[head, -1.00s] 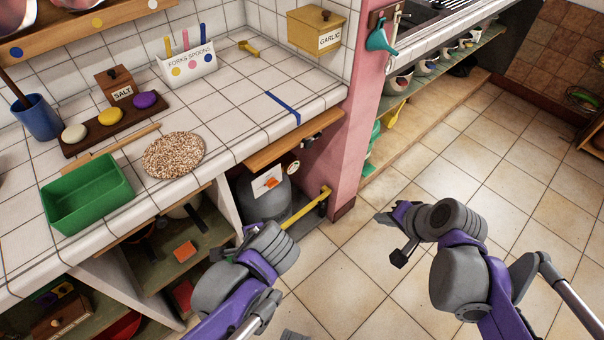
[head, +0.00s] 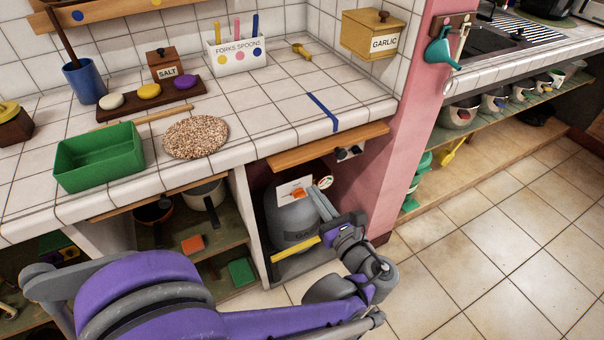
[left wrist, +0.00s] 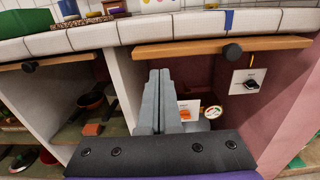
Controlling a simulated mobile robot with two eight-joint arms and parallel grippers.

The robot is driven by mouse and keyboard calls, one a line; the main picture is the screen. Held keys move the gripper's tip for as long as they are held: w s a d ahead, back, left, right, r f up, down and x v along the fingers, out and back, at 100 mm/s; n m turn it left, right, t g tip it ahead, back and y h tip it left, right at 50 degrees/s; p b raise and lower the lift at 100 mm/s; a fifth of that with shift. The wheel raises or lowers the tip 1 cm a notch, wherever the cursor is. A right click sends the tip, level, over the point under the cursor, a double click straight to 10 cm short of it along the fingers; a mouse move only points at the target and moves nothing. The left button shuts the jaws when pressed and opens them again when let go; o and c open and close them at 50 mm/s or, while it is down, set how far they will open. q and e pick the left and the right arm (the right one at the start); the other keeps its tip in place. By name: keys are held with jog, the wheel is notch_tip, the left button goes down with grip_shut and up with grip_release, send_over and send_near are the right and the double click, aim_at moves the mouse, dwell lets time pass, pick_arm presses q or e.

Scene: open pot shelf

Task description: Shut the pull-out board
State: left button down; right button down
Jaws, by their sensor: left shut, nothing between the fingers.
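The pull-out board (head: 328,146) is a wooden board under the tiled counter's front edge, and a strip of it sticks out past that edge. In the left wrist view the board (left wrist: 185,48) shows its front edge with a black knob (left wrist: 232,52). My left gripper (head: 321,201) is in front of the bay below the board, apart from it. Its two grey fingers (left wrist: 160,74) are together and empty, pointing toward the bay just below the board's edge. My right gripper is not in view.
A grey gas bottle (head: 292,217) stands in the bay behind my left gripper, with a yellow bar (head: 295,247) low in front. A pink wall end (head: 405,150) bounds the bay on the right. A green tray (head: 98,160) and a round mat (head: 195,137) lie on the counter. The floor at right is clear.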

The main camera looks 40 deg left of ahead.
aim_at(294, 163)
pick_arm(q)
jog(key=b+x, duration=0.1)
jog(key=x, duration=0.7)
jog(key=shift+w+a, duration=0.1)
jog(key=x, duration=0.4)
jog(key=shift+w+a+r, duration=0.1)
jog(key=shift+w+a, duration=0.05)
jog(key=shift+a, duration=0.15)
jog(key=shift+r, duration=0.1)
jog(key=shift+d, duration=0.1)
